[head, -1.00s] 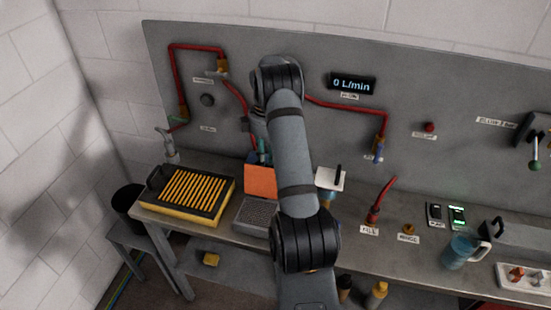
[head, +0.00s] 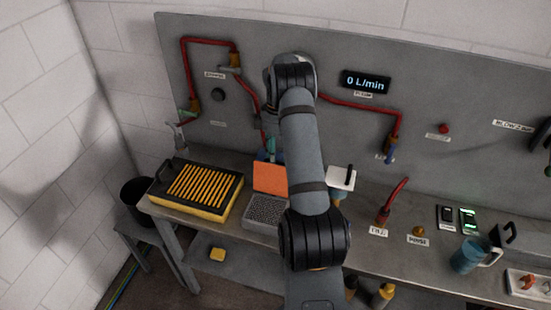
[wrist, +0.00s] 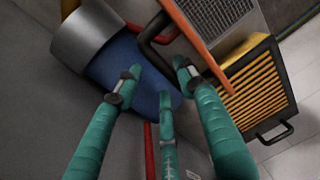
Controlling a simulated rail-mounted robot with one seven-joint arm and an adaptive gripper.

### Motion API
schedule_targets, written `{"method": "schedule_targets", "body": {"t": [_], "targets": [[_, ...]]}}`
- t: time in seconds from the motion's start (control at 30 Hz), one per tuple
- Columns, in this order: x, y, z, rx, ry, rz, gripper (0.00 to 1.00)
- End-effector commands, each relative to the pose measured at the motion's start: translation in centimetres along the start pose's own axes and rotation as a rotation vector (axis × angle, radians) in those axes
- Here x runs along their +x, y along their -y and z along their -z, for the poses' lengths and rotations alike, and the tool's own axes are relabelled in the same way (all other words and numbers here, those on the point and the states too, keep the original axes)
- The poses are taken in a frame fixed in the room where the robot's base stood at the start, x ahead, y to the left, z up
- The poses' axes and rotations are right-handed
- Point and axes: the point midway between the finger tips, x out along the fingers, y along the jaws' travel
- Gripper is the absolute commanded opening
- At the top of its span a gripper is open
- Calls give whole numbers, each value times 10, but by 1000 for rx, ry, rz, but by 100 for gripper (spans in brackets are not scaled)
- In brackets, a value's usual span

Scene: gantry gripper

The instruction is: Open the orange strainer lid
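The orange strainer lid (head: 270,178) stands up at the back of a grey mesh strainer (head: 267,211) on the bench; the mesh is uncovered. In the wrist view the lid is an orange strip seen edge-on (wrist: 201,46), with a dark handle (wrist: 146,47) on its near side and the mesh (wrist: 222,18) beyond. My gripper (wrist: 159,78) has teal fingers spread apart, with nothing between the tips. The tips are close to the handle; contact cannot be told. In the head view my arm hides most of the gripper (head: 270,146).
A blue cylinder with a grey collar (wrist: 125,73) is behind the fingers in the wrist view. Red pipes (head: 350,102) run along the back panel. A blue jug (head: 467,257) stands at right.

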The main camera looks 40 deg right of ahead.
Motion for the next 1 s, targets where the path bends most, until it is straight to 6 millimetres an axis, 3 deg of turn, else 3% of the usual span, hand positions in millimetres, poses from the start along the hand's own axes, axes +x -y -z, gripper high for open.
{"method": "schedule_targets", "body": {"t": [0.27, 0.7, 1.0], "targets": [[-21, -3, 1, 0, -3, -9, 37], [-105, -1, 0, 0, -1, -6, 37], [-121, 0, 0, 1, 0, -1, 37]]}}
